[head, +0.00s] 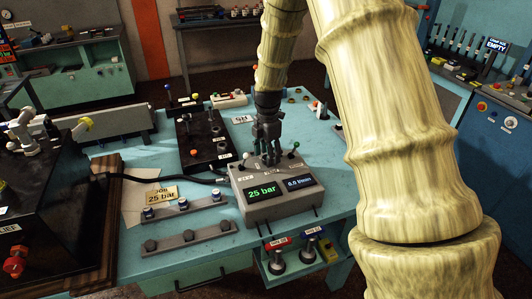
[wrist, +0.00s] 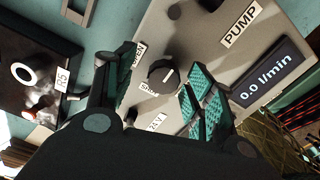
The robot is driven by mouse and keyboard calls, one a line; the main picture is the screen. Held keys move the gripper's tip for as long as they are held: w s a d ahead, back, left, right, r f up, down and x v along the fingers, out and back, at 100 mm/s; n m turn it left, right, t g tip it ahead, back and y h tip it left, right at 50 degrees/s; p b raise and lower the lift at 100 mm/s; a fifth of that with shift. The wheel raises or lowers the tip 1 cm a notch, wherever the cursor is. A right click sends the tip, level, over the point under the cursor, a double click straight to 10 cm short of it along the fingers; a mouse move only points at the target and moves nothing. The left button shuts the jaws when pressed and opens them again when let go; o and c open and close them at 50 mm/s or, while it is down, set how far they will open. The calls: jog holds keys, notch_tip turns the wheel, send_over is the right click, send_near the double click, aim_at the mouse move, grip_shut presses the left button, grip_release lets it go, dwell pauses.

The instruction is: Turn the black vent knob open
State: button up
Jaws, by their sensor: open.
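The black vent knob (wrist: 161,74) is round with a white mark on its top and sits on the grey pump unit (head: 262,208). A "Shut" label (wrist: 149,88) lies beside the knob in the wrist view, and another label (wrist: 138,55) is partly covered by a finger. My gripper (head: 268,158) is open over the unit's back part. In the wrist view its teal-padded fingers stand on either side of the knob, with a visible gap on the right. The gripper hides the knob in the head view.
The unit's displays (head: 263,193) read 25 bar and 0.0 l/min. A green-tipped lever (head: 294,147) and a white-tipped lever (head: 246,156) rise close to the gripper. A black valve block (head: 204,140) stands to the left. A job card (head: 162,194) lies on the teal bench.

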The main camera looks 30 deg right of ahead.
jog(key=shift+s+r, duration=0.25)
jog(key=shift+s, duration=0.55)
jog(key=shift+w+f, duration=0.45)
jog(key=shift+w, duration=0.15)
jog(key=shift+w+f, duration=0.15)
jog(key=shift+w, duration=0.1)
jog(key=shift+c, duration=0.7)
jog(key=shift+s+r, duration=0.3)
jog(key=c, duration=0.9)
jog(key=shift+o, duration=0.2)
